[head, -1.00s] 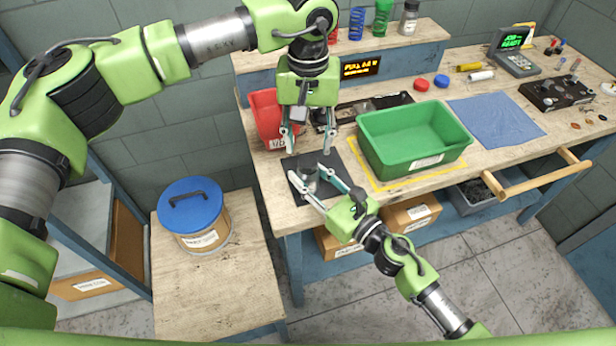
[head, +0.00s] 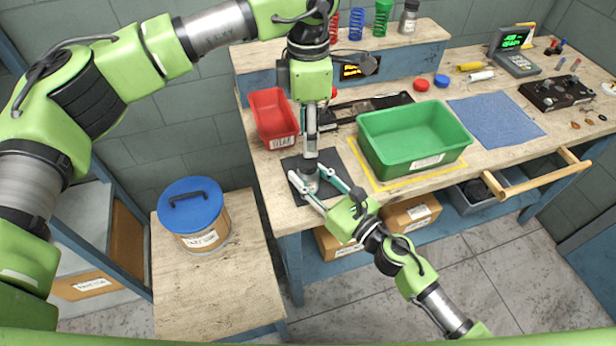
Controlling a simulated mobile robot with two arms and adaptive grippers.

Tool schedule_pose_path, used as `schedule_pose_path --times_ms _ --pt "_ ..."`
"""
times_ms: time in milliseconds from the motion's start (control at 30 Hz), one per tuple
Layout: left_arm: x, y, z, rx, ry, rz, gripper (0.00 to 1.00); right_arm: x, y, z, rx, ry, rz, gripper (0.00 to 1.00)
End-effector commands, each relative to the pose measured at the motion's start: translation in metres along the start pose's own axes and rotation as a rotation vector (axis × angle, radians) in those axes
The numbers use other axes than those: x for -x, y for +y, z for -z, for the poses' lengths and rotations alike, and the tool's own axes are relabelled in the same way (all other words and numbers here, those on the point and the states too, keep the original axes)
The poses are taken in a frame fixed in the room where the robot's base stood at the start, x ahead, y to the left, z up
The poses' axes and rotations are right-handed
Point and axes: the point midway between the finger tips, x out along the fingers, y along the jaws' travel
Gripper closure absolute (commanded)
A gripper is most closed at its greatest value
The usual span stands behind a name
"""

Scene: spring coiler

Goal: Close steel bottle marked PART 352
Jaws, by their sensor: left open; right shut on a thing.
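The steel bottle (head: 311,185) stands on the black mat (head: 290,164) near the table's front left corner; its label cannot be read. My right gripper (head: 308,188) reaches in from the lower right and is shut on the bottle's body. My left gripper (head: 311,160) points straight down over the bottle, with its fingers at the bottle's top. Its fingers are seen edge-on and overlap, but it is open. It hides the bottle's top, so I cannot tell whether a lid sits there.
Red and blue caps (head: 441,81) lie behind the green bin. Another bottle (head: 409,17) stands on the shelf. A blue cloth (head: 496,119) lies to the right.

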Motion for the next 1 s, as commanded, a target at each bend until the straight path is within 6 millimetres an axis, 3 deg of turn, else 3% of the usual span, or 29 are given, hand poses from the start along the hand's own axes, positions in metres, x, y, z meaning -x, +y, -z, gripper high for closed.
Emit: schedule_pose_path --times_ms 200,400,1000 --pt "0.0043 -0.0001 0.0003 0.344 0.001 0.001 0.58 0.0000 0.0000 0.0001 0.000 0.000 0.000 1.00" --pt "0.0068 0.0000 0.0004 0.537 0.000 0.000 0.58 0.0000 0.0000 0.0001 0.000 0.000 0.000 1.00" --pt "0.0002 0.0000 0.0008 0.595 0.002 0.001 0.58 0.0000 0.0001 0.0001 0.000 0.000 0.000 1.00"
